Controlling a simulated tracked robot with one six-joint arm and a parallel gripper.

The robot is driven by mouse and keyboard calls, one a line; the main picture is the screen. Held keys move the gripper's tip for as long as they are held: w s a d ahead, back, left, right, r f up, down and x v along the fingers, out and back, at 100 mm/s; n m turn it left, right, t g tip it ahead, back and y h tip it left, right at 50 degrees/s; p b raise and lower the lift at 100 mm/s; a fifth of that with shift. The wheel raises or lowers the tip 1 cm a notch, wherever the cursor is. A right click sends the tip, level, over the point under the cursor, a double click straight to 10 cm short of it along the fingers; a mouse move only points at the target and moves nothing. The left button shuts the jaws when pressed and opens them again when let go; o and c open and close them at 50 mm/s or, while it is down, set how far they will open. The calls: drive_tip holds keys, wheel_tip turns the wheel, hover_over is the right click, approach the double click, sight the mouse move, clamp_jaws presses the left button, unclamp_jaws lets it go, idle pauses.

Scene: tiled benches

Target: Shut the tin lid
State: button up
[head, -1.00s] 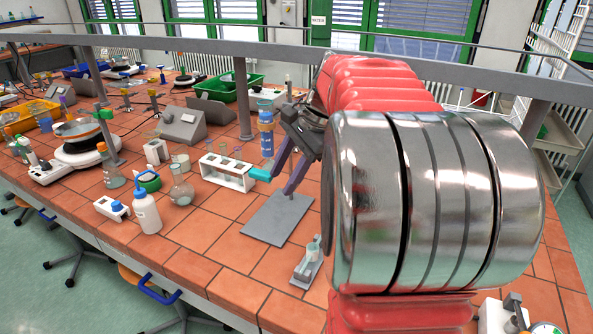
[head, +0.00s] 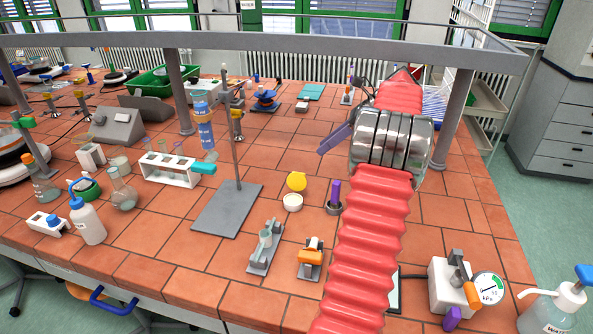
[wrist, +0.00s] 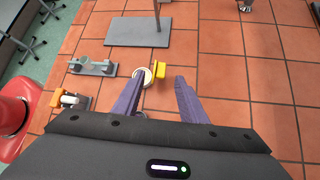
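The tin is a small round white pot (head: 293,202) on the tiled bench, right of the grey stand plate. Its yellow lid (head: 297,181) stands raised at the tin's far edge, so the tin is open. In the wrist view the tin (wrist: 145,76) shows beside the left finger's tip, with the yellow lid (wrist: 161,68) between the two fingertips in the picture. My gripper (wrist: 158,80) is open and empty, its purple fingers apart. In the head view my gripper (head: 323,148) is above the bench, apart from the tin; one finger shows clearly.
A grey stand plate with a rod (head: 228,208) is left of the tin. A grey holder (head: 265,245) and an orange-topped device (head: 310,258) are in front. A purple upright piece in a dark ring (head: 334,195) is close on the right. A shelf rail (head: 250,40) crosses above.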

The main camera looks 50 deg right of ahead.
sight(293, 172)
drive_tip(key=shift+s+d+f, duration=0.15)
drive_tip(key=shift+s+d, duration=0.2)
drive_tip(key=shift+d, duration=0.1)
drive_tip(key=shift+a, duration=0.1)
drive_tip(key=x, duration=1.3)
drive_tip(key=shift+w+a+f, duration=0.1)
drive_tip(key=shift+w+f, duration=0.1)
drive_tip(key=shift+w, duration=0.15)
